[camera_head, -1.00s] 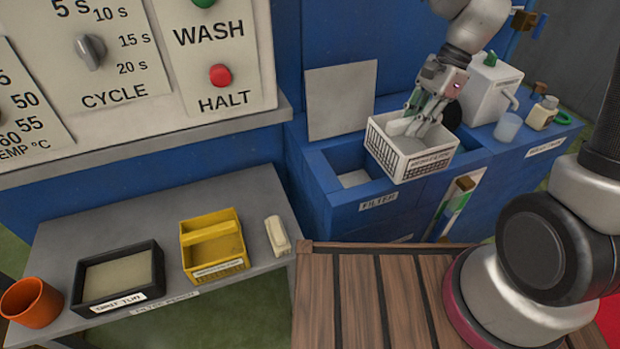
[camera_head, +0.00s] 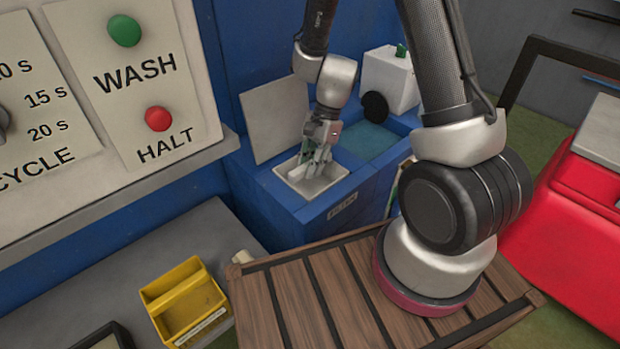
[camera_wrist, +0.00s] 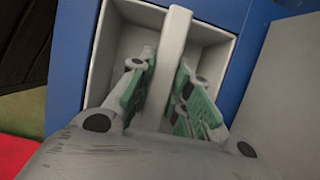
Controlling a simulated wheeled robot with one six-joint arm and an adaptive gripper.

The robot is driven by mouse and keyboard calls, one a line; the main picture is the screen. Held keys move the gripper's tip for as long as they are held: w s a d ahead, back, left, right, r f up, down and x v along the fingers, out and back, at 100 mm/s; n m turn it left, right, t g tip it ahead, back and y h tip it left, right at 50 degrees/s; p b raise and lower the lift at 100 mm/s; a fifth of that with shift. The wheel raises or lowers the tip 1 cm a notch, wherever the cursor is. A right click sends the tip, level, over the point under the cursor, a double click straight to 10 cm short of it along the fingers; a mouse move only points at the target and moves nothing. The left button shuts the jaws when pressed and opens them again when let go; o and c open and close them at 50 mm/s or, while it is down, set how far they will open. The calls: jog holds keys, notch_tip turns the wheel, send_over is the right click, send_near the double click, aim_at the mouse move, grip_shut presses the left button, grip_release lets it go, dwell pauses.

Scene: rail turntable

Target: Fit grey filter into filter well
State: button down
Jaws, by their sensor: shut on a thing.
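The grey filter (camera_head: 331,190) is a pale, open-topped basket with a central handle bar. It sits down inside the filter well (camera_head: 322,207), the blue-edged opening labelled FILTER, and only its rim and inside show in the head view. My gripper (camera_head: 318,164) reaches down into the basket. In the wrist view, my gripper (camera_wrist: 167,62) has its green-padded fingers on both sides of the filter's handle (camera_wrist: 174,38) and is shut on it. The blue edge of the well (camera_wrist: 72,60) lies close around the basket's rim. The basket's underside is hidden, so I cannot tell whether it touches the bottom.
A grey lid panel (camera_head: 274,120) stands open behind the well. To its right are a blue-floored compartment (camera_head: 370,142) and a white box (camera_head: 388,80) with a black disc. A yellow basket (camera_head: 185,305) stands on the grey bench. A wooden deck (camera_head: 300,290) lies in front.

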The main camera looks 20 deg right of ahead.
send_over(306, 194)
jog(key=d, duration=0.2)
jog(key=shift+w+a+f, duration=0.1)
jog(key=shift+w+f, duration=0.1)
jog(key=shift+f, duration=0.95)
jog(key=shift+w+a+f, duration=0.1)
jog(key=shift+w+f, duration=0.05)
jog(key=shift+f, duration=1)
jog(key=shift+f, duration=0.1)
jog(key=c, duration=1.3)
grip_release()
